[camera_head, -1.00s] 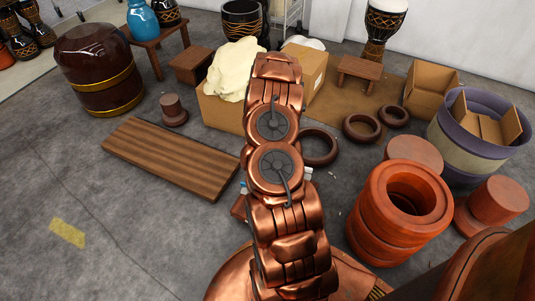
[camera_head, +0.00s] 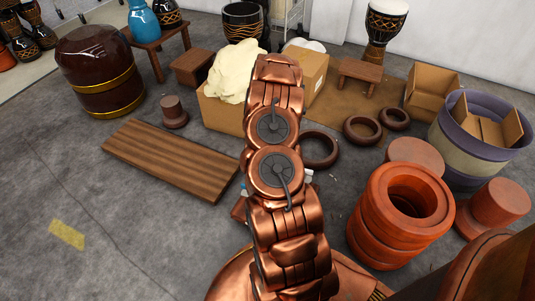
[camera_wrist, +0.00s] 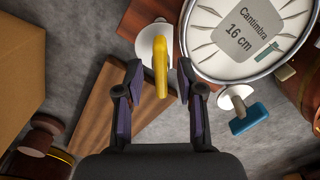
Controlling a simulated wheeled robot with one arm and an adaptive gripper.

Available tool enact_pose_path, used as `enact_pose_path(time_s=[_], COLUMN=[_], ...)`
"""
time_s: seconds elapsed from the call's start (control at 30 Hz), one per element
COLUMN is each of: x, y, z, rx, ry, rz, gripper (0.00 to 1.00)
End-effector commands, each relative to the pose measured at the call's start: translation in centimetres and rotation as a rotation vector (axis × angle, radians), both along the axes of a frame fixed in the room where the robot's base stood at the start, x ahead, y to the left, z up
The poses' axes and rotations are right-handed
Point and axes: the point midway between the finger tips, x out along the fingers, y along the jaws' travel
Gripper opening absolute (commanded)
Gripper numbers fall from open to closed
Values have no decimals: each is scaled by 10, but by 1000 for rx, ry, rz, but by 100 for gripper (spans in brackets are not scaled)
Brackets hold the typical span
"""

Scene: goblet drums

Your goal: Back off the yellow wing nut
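In the wrist view, the yellow wing nut (camera_wrist: 161,72) is a long upright wing in front of a pale round disc (camera_wrist: 150,45). My gripper (camera_wrist: 157,72) is open, with one dark finger on each side of the wing nut's lower part. Gaps show between the wing and both fingers, the right one narrower. A blue wing nut (camera_wrist: 250,118) on a similar pale mount is to the lower right. Beside them is a round drum head (camera_wrist: 225,62) marked "Cantimbra 16 cm". In the head view my copper arm hides the gripper and both wing nuts.
In the head view, a slatted wooden board (camera_head: 170,160) lies left of my arm. An orange-brown ring stack (camera_head: 400,215) stands to the right. A cardboard box with a cream cloth (camera_head: 235,75) is behind. Grey floor at lower left is open.

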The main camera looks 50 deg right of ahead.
Motion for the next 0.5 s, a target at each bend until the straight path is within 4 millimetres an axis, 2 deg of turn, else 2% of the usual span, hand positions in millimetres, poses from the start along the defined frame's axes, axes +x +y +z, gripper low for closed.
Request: enact_pose_path(time_s=[0.3, 0.5], x=[0, 0], y=[0, 0], z=[1, 10], rx=[1, 0], ry=[1, 0], rz=[0, 0], gripper=[39, 39])
